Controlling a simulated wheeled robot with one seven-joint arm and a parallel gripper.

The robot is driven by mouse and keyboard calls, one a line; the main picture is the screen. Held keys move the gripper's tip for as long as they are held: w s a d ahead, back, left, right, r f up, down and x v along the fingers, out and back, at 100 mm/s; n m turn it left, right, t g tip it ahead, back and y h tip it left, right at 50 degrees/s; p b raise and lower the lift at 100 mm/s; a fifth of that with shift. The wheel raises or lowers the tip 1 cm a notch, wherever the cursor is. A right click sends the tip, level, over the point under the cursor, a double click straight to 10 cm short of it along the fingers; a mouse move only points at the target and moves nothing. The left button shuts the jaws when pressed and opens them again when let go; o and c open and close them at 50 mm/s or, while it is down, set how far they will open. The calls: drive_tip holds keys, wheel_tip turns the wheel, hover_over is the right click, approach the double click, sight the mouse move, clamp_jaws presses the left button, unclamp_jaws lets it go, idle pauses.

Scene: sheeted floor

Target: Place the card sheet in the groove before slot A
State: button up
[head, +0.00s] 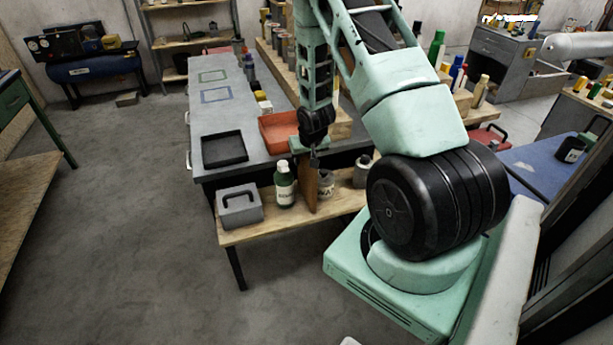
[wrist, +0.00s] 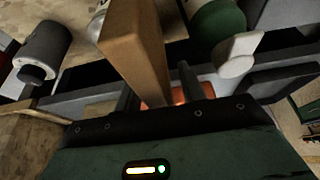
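The brown card sheet (head: 311,188) stands upright on the low wooden shelf, between a green bottle (head: 284,185) and a labelled grey jar (head: 326,187). My gripper (head: 314,152) points down at its top edge. In the wrist view the sheet (wrist: 135,45) runs between the two dark fingers of my gripper (wrist: 158,90). A gap shows between the sheet and the right finger, so the fingers look open around it. The sheet's lower edge and any groove under it are hidden. I cannot make out a slot A mark.
A grey box with a handle (head: 239,207) stands at the shelf's left end. Another grey can (head: 362,171) stands to the right. Behind are a black tray (head: 224,149) and a red-orange tray (head: 276,131) on the grey table. Free shelf room is narrow.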

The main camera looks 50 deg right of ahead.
clamp_jaws()
drive_tip(key=shift+r, duration=0.1)
